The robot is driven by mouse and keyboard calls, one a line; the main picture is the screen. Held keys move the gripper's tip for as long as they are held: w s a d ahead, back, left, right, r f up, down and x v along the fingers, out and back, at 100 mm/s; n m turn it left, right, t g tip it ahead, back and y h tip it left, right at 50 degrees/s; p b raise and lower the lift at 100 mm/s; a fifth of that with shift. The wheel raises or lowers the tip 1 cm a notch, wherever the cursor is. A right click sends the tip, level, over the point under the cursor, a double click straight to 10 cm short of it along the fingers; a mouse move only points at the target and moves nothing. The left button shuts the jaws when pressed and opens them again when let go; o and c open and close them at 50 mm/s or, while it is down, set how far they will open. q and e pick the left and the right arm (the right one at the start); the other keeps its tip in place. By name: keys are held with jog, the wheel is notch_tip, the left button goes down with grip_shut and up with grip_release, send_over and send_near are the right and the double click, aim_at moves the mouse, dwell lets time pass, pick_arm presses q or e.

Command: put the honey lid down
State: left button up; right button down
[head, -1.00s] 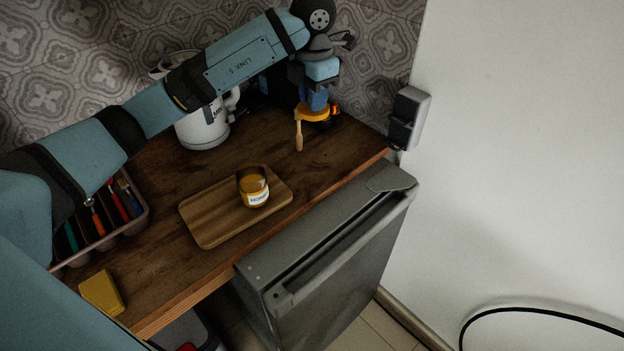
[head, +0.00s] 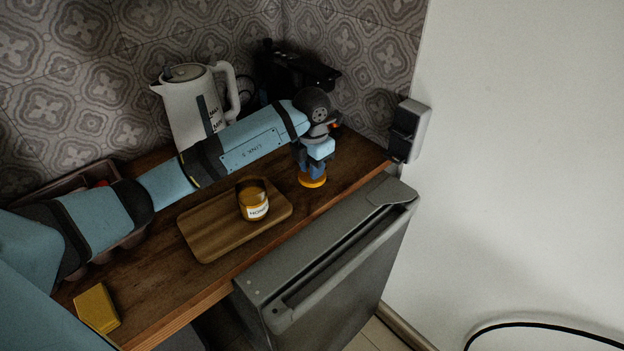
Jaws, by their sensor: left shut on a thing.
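The honey lid (head: 313,182) is an orange-yellow disc at the fingertips of my left gripper (head: 311,172). The gripper points down and is shut on the lid, low over the right part of the wooden counter. I cannot tell whether the lid touches the wood. The honey jar (head: 253,202), a glass with amber content and a white label, stands upright and open on the wooden board (head: 212,235), to the left of the gripper. My right gripper is out of view.
A white kettle (head: 187,107) stands behind my left arm, with a dark appliance (head: 290,72) to its right. My arm partly hides a cutlery tray (head: 72,184). A yellow sponge (head: 97,308) lies front left.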

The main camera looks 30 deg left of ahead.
aim_at(312, 188)
pick_arm(q)
jog(key=shift+f, duration=2.15)
jog(key=shift+f, duration=0.1)
jog(key=o, duration=0.9)
notch_tip(312, 188, up, 12)
jog(key=shift+r, duration=0.2)
